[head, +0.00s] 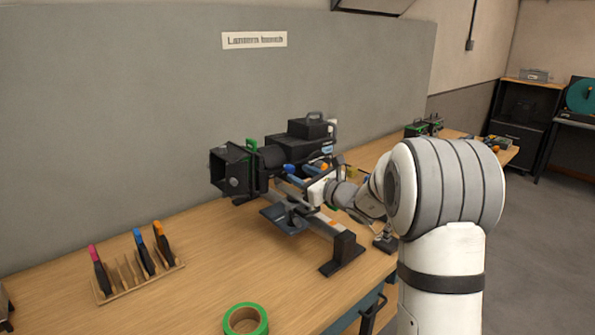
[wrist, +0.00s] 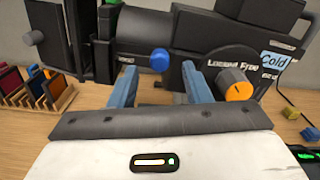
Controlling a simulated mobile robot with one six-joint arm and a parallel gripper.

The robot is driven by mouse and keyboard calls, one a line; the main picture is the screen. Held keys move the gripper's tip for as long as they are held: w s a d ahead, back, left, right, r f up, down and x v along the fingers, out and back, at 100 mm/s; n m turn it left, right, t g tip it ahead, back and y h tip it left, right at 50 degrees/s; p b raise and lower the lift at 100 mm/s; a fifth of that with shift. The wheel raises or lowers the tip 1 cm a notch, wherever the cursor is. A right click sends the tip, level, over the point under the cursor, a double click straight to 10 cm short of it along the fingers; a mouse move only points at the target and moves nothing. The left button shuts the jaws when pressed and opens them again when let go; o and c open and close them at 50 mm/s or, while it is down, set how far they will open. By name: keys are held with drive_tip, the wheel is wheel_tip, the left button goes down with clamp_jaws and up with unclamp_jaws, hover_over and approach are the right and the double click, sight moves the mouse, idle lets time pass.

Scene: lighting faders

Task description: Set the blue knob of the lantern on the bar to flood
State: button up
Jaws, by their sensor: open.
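The black lantern (head: 298,148) sits on the bar (head: 322,228) above the bench. Its blue knob (wrist: 158,60) shows in the wrist view between my two blue fingers and a little beyond their tips; it also shows in the head view (head: 288,168). An orange knob (wrist: 236,84) is to its right, beside lettering that reads "Locked Free". My gripper (wrist: 158,75) is open and empty, its fingers pointing at the lantern's side, one on each side of the blue knob in the picture. In the head view my gripper (head: 304,175) is partly hidden. I cannot read the blue knob's marking.
A light blue "Cold" tag (wrist: 274,61) is on the lantern's right. A wooden rack (head: 140,278) with coloured-tipped pieces and a green tape roll (head: 245,320) lie on the bench. Small yellow (wrist: 310,135) and blue (wrist: 291,112) pieces lie to the right.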

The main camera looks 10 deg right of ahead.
drive_tip(key=shift+x, duration=1.05)
drive_tip(key=shift+c, duration=0.3)
clamp_jaws()
